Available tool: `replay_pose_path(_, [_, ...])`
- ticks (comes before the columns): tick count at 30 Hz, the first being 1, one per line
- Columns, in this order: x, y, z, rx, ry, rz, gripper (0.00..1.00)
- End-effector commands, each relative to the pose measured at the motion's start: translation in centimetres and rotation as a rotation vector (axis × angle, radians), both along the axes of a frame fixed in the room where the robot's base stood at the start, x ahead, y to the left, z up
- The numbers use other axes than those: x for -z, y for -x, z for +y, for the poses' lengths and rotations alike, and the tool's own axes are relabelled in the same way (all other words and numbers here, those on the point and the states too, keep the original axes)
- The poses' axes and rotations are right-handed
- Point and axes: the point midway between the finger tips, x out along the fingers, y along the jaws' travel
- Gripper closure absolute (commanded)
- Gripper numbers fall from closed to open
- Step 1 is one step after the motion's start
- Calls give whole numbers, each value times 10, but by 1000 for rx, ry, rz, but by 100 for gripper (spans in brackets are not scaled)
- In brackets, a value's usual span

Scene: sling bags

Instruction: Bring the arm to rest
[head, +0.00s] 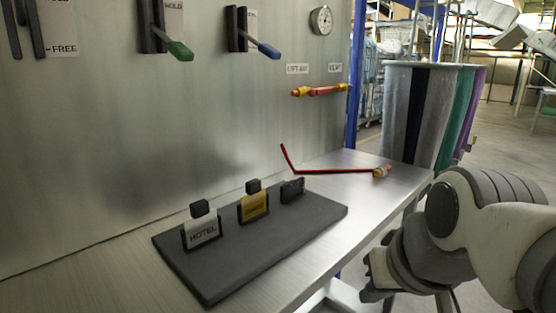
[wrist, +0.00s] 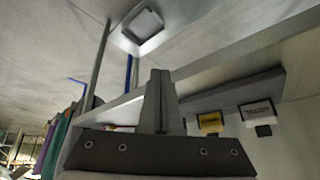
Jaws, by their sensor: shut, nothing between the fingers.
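My arm (head: 480,220) is folded at the right of the head view, beside the right end of the metal bench (head: 385,180) and apart from it. My gripper (wrist: 160,76) shows in the wrist view with its two fingers together and nothing between them. In the head view I cannot clearly make out the fingers.
A red bent rod (head: 335,170) lies behind. Levers with green (head: 180,51) and blue (head: 269,51) handles are on the wall. Hanging bags (head: 425,110) stand beyond.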

Motion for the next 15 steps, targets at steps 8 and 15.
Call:
replay_pose_path(8, [15, 38, -10, 11, 79, 34, 100])
replay_pose_path(15, [-40, 38, -10, 11, 77, 35, 100])
